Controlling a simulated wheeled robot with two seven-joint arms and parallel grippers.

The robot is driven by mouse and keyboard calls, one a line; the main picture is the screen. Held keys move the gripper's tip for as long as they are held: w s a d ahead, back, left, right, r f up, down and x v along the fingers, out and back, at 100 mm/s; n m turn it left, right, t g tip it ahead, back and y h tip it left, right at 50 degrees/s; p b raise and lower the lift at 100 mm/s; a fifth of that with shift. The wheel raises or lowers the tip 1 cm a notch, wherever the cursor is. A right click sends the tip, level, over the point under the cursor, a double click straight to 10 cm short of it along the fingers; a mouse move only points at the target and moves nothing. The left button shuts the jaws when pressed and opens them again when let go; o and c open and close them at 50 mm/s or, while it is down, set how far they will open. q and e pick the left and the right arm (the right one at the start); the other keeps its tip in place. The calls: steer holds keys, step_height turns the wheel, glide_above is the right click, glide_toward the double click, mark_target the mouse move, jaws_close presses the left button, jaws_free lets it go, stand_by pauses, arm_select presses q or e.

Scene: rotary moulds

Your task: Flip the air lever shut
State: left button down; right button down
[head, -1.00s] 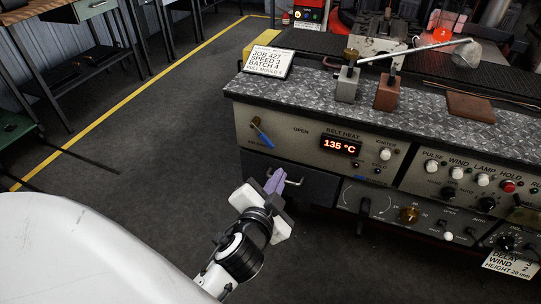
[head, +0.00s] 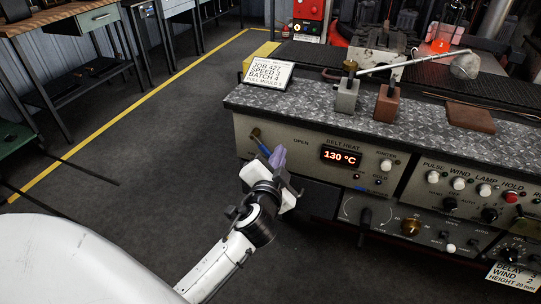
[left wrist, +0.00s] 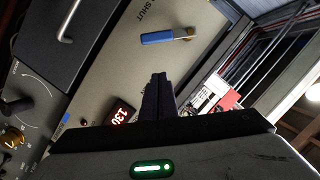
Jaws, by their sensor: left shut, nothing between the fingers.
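The air lever has a blue handle on a brass pivot. In the head view the lever (head: 259,140) sits at the left end of the front panel, its handle slanting down to the right and its lower end partly hidden behind my fingers. In the left wrist view the blue lever (left wrist: 160,38) lies clear of the fingers, near a label ending in SHUT. My left gripper (head: 278,158) is shut and empty, its purple fingers close to the handle; I cannot tell whether they touch it. Its dark fingers also show in the left wrist view (left wrist: 157,85). My right gripper is not in view.
The belt heat display (head: 342,156) reads 130 °C, right of the lever. Knobs and switches fill the panel further right. The metal bench top (head: 300,108) overhangs the panel and bears a job card (head: 267,73) and blocks. Floor at left is open.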

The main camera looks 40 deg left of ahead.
mark_target(262, 147)
arm_select(q)
steer(key=a+f, duration=0.1)
steer(key=w+a+f, duration=0.1)
steer(key=a+f, duration=0.1)
steer(key=shift+w+a+f, duration=0.15)
steer(key=shift+w+a, duration=0.05)
steer(key=shift+a, duration=0.1)
steer(key=shift+b, duration=0.3)
